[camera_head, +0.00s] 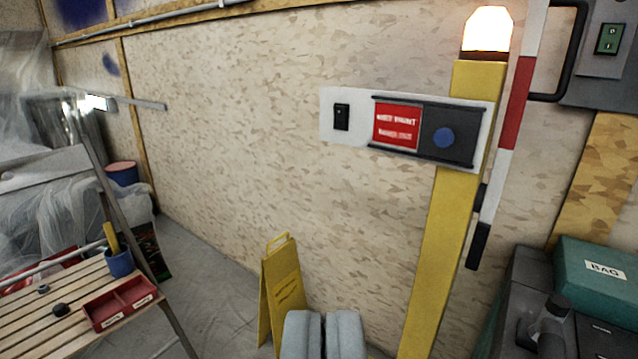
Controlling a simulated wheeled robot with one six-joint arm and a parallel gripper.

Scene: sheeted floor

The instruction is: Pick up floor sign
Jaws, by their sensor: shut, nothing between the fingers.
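The floor sign (284,283) is a yellow folding A-frame with a handle slot at its top. It stands upright on the sheeted floor near the wall, at the lower middle of the view. My gripper (324,318) shows at the bottom edge as two grey rounded fingers side by side, shut and empty. The fingers overlap the lower right part of the sign in the picture, hiding some of it. I cannot see any contact between them.
A slatted table (45,325) with a red tray (119,302) and a blue cup (118,262) stands at left. A yellow post (450,220) with a lit lamp stands right of the sign. A teal box (600,285) sits at far right. Floor between table and sign is clear.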

